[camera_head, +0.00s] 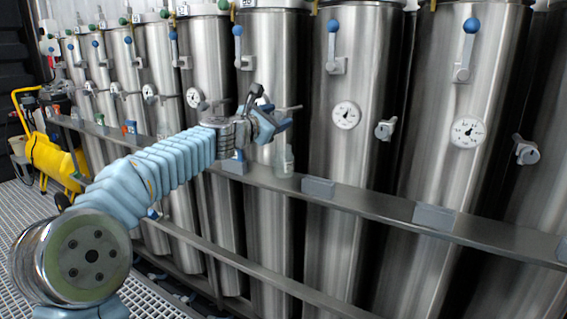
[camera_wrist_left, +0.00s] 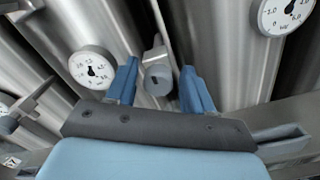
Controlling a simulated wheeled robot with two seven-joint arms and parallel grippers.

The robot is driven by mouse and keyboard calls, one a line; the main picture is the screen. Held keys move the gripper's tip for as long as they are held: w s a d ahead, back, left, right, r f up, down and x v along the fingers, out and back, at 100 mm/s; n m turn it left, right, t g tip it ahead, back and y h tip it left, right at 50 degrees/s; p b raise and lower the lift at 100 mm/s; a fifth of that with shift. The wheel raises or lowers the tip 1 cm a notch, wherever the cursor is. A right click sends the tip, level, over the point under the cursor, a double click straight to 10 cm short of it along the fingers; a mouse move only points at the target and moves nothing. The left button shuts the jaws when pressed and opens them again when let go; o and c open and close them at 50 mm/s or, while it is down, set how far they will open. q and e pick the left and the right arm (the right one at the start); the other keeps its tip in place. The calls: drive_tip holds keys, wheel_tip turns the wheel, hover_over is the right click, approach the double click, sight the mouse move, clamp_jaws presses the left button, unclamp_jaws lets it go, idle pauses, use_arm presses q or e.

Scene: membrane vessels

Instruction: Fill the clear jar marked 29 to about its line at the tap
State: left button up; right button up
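A small clear jar (camera_head: 284,162) stands upright on the long metal shelf below the taps; its number and line are too small to read. My left gripper (camera_head: 276,125) is above and slightly left of the jar, in front of a steel vessel (camera_head: 272,60). In the left wrist view its two blue fingers (camera_wrist_left: 159,70) are apart, with a grey tap (camera_wrist_left: 158,80) showing between them; I cannot tell whether they touch it. In the head view that tap is mostly hidden by the gripper. My right gripper is not in view.
Tall steel vessels with round gauges (camera_head: 345,115) and blue-knobbed levers (camera_head: 333,26) stand in a row. The shelf (camera_head: 390,207) carries grey blocks (camera_head: 433,217) along its edge. Another tap (camera_head: 385,129) sticks out to the right. A yellow machine (camera_head: 52,157) stands far left.

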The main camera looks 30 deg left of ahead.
use_arm(q)
drive_tip(key=shift+a, duration=0.1)
drive_tip(key=c, duration=0.3)
drive_tip(key=shift+r+n+p, duration=0.25)
drive_tip(key=shift+n+p, duration=0.15)
drive_tip(key=shift+n, duration=0.5)
drive_tip(key=shift+c, duration=0.6)
drive_tip(key=shift+n, duration=0.9)
drive_tip(key=c, duration=0.3)
drive_tip(key=n+p, duration=0.1)
drive_tip(key=n, duration=0.3)
drive_tip(key=shift+f+n+p, duration=0.1)
drive_tip(key=shift+n+p, duration=0.25)
drive_tip(key=shift+n, duration=0.05)
drive_tip(key=n+p, duration=0.1)
drive_tip(key=n, duration=0.3)
drive_tip(key=n+p, duration=0.1)
drive_tip(key=n, duration=0.2)
drive_tip(key=shift+a+p, duration=0.1)
drive_tip(key=shift+p, duration=0.2)
drive_tip(key=shift+f+n, duration=0.1)
drive_tip(key=shift+n, duration=0.5)
drive_tip(key=shift+f, duration=0.3)
idle(2.2)
